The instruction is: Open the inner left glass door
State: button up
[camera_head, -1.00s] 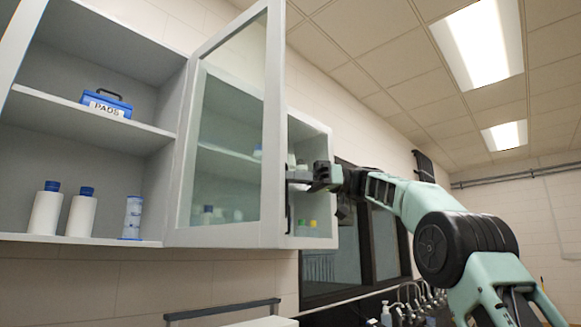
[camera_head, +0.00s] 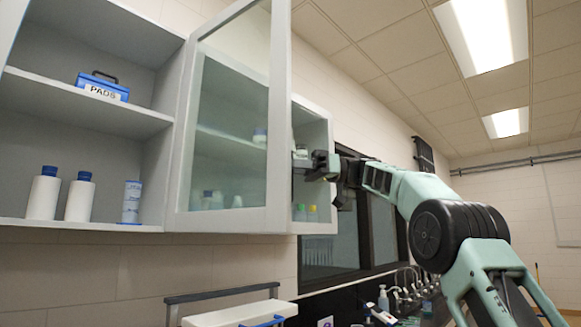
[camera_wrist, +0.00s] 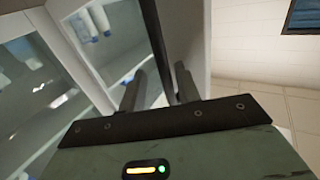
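The glass door (camera_head: 278,130) has a grey frame and stands swung out from the wall cabinet, left of my gripper. Its hinge side is at the left, beside the open shelves. My gripper (camera_head: 302,165) is at the door's free edge in the head view, its fingertips partly hidden there. In the wrist view my gripper (camera_wrist: 158,85) has its two dark fingers apart. A dark bar, which looks like the door handle (camera_wrist: 160,45), runs between them, nearer the right finger, with a gap on the left.
Open shelves (camera_head: 70,85) at left hold a blue PADS box (camera_head: 103,88) and white bottles (camera_head: 43,195). Another cabinet section (camera_head: 312,130) stands behind my gripper. Below are a white box (camera_head: 240,313) and a counter with taps (camera_head: 405,290). A dark window (camera_head: 335,250) is behind.

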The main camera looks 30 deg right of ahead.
jog(key=p+v, duration=0.4)
jog(key=v, duration=1.3)
jog(key=shift+d, duration=0.2)
